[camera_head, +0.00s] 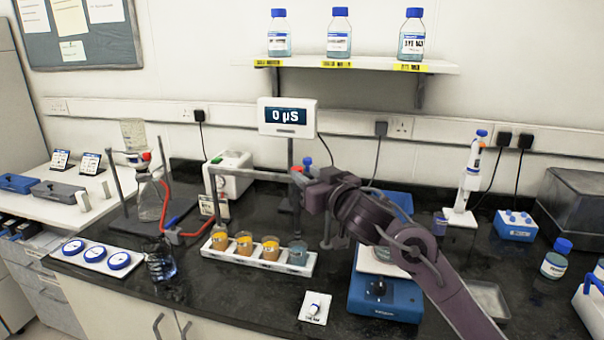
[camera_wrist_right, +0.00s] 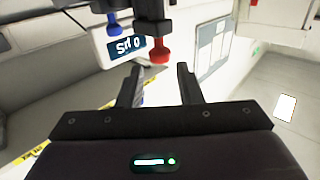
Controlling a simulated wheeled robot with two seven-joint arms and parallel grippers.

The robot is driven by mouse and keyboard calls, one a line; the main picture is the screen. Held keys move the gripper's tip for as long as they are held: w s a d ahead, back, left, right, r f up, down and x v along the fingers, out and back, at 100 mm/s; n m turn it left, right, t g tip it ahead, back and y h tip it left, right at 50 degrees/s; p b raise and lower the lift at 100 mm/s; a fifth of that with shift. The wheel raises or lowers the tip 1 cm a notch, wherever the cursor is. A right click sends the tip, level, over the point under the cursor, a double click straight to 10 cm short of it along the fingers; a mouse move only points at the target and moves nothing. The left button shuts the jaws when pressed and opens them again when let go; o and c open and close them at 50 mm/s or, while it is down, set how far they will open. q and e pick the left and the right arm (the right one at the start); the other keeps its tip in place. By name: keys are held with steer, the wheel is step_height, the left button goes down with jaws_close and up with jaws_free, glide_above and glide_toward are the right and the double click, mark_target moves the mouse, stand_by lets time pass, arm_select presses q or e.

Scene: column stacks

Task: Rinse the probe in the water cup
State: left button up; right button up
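My right gripper (camera_head: 304,188) is up at the middle of the head view, next to a red-topped part (camera_head: 297,170) and a blue-topped part (camera_head: 308,161), which may be probes. In the right wrist view its two fingers (camera_wrist_right: 159,85) are open with nothing between them. The red-topped part (camera_wrist_right: 159,53) is just ahead of the fingertips, and the blue-topped part (camera_wrist_right: 112,24) is to its left. A white rack (camera_head: 260,262) holds several cups: some orange, and one blue-grey cup (camera_head: 297,254) at its right end. A clear glass beaker (camera_head: 159,264) stands left of it. Which is the water cup is unclear.
A meter (camera_head: 287,116) reading 0 µS stands on a post behind. A blue balance (camera_head: 384,297) sits under my right arm. A stand with flask and red tubing (camera_head: 166,190) is at left; a pipette stand (camera_head: 466,185) is at right.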

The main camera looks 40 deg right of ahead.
steer(key=shift+s+a+r, duration=0.1)
steer(key=shift+s+a, duration=0.05)
steer(key=shift+s, duration=2.05)
